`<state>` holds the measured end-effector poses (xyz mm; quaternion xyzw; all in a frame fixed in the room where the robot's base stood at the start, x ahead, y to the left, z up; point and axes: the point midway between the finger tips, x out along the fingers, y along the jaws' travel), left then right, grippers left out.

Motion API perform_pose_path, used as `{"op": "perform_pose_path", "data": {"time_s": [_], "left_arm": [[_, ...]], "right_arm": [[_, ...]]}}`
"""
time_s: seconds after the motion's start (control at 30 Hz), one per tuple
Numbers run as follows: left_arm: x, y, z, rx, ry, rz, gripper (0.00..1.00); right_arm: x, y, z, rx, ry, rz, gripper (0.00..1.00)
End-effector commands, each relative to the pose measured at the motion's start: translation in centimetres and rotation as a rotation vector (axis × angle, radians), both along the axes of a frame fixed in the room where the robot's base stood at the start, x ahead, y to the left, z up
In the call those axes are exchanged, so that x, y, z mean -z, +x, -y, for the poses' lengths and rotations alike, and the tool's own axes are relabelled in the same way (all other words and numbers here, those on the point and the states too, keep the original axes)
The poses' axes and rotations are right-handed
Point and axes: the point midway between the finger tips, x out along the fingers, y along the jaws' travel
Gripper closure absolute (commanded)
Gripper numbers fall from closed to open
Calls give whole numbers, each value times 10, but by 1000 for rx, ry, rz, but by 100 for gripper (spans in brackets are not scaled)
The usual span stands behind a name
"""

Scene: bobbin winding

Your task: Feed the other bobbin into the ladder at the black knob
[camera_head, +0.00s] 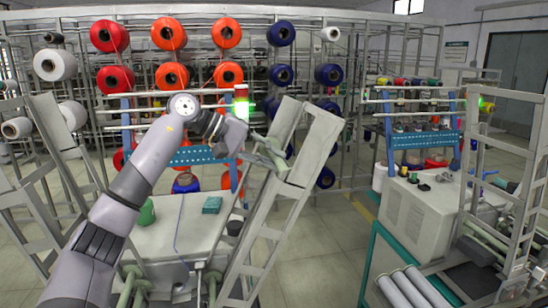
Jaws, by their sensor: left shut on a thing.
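My left arm comes in from the lower left, and its gripper (250,145) is at the slanted grey ladder (290,195) right of the middle. The gripper is shut on a small grey-green bobbin (270,158), partly hidden by the fingers and close against the ladder's upper part. I cannot tell whether the bobbin touches the ladder. A dark knob-like part (236,226) shows low beside this ladder, too small to make out well. My right gripper is not in view.
Racks of orange and blue yarn cones stand behind.

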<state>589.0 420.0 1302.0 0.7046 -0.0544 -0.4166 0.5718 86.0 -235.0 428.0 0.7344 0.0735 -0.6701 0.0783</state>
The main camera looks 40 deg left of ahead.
Motion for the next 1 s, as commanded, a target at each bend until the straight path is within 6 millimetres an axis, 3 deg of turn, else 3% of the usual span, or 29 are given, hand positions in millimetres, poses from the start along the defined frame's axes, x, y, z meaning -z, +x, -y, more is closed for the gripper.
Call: {"op": "perform_pose_path", "data": {"time_s": [0.37,0.83,0.87,1.0], "left_arm": [[22,-7,-6,-1,-1,0,100],[22,-8,-6,0,-1,1,100],[22,-8,-6,0,-1,1,83],[22,-8,-6,0,-1,1,73]], "right_arm": [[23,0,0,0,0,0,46],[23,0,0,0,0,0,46],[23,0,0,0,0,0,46],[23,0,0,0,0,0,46]]}}
